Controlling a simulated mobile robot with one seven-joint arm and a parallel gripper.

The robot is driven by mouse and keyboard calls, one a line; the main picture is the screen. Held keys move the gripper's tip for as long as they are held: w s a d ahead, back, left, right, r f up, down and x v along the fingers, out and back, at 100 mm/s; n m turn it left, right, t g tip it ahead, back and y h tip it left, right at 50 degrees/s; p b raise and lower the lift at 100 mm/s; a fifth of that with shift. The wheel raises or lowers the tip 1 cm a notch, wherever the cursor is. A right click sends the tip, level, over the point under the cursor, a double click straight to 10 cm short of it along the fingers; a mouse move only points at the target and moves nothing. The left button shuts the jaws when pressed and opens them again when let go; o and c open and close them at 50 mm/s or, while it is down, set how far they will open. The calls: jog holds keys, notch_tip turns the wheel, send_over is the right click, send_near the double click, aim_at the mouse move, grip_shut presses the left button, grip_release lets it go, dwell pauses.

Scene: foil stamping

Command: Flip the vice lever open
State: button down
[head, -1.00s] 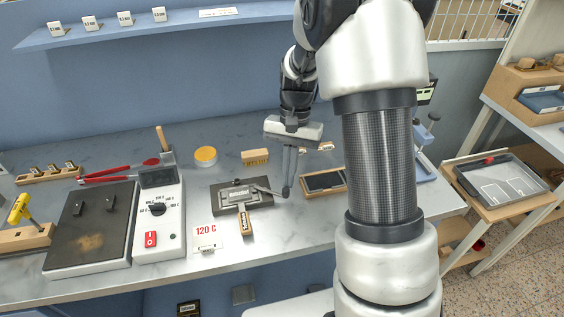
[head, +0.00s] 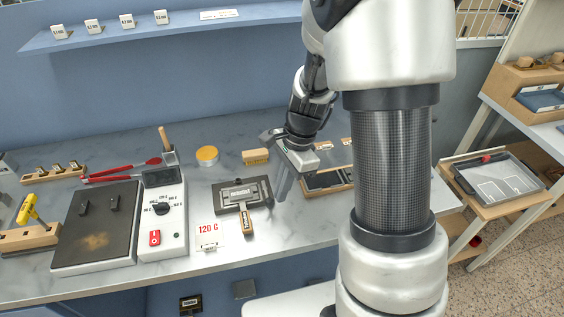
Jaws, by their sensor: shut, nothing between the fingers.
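The vice is a dark flat plate (head: 222,196) on the grey bench, with a pale metal block in its middle. A wooden-handled holder (head: 246,222) sticks out from its front edge. The thin dark lever lies at the plate's right edge; its exact angle is hard to make out. My gripper (head: 281,197) points down just right of the vice. Its fingers are shut and empty, close beside the lever's side; I cannot tell if they touch it.
A dark tray (head: 325,182) stands right of my gripper. A hot plate (head: 92,238) and its control box (head: 162,215) are left of the vice. A wooden block (head: 255,156) and yellow-topped tin (head: 207,155) stand behind. A 120 C card (head: 208,233) lies in front.

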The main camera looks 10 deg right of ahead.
jog(key=shift+s+a, duration=0.2)
jog(key=shift+a, duration=0.1)
dwell(0.4)
jog(key=shift+d, duration=0.15)
